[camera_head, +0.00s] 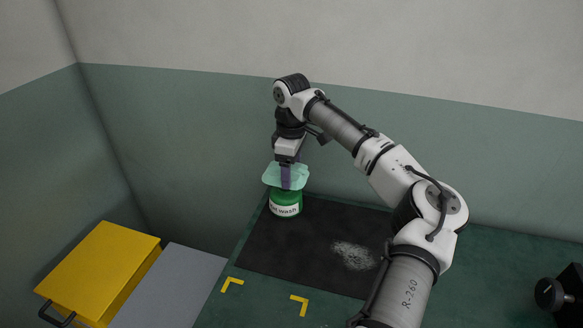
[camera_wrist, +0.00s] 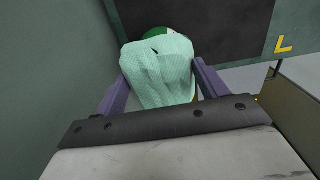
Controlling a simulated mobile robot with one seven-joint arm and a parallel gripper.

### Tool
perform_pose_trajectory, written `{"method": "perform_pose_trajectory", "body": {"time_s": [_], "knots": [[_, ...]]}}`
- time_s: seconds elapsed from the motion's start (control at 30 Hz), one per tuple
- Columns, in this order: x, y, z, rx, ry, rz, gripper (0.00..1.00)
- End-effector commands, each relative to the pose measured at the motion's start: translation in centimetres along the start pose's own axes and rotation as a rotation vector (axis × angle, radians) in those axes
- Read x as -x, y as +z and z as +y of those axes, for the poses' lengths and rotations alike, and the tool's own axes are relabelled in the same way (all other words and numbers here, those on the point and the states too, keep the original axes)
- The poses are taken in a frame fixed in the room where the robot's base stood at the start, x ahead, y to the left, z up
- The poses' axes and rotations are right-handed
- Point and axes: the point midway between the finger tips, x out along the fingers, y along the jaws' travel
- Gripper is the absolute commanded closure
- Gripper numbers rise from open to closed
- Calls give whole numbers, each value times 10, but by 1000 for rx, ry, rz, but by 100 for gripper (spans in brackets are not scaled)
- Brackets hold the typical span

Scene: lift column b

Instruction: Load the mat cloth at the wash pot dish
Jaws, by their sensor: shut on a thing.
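The mint-green cloth (camera_head: 270,176) is bunched between the fingers of my gripper (camera_head: 287,180). In the wrist view the cloth (camera_wrist: 160,72) fills the space between the two purple fingers of my gripper (camera_wrist: 162,80). The green wash pot (camera_head: 286,209), with a white label, stands on the black mat (camera_head: 300,240) near its far left corner. The cloth is over the top of the pot and hides its dish; I cannot tell whether it touches. A bit of the pot's green rim shows past the cloth in the wrist view (camera_wrist: 155,33).
A pale powdery patch (camera_head: 354,256) lies on the mat. Yellow corner marks (camera_head: 300,305) are on the green bench in front. A yellow box (camera_head: 100,265) and a grey surface (camera_head: 170,290) are at left. A black device (camera_head: 560,295) stands at right. The wall is close behind.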

Motion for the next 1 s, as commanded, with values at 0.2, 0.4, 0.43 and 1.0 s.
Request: {"method": "perform_pose_trajectory", "body": {"time_s": [0.2,0.4,0.43,1.0], "knots": [[22,-1,0,1,0,1,46],[38,-1,0,1,1,2,46],[40,-1,0,1,1,2,46],[47,0,0,0,1,0,46]]}}
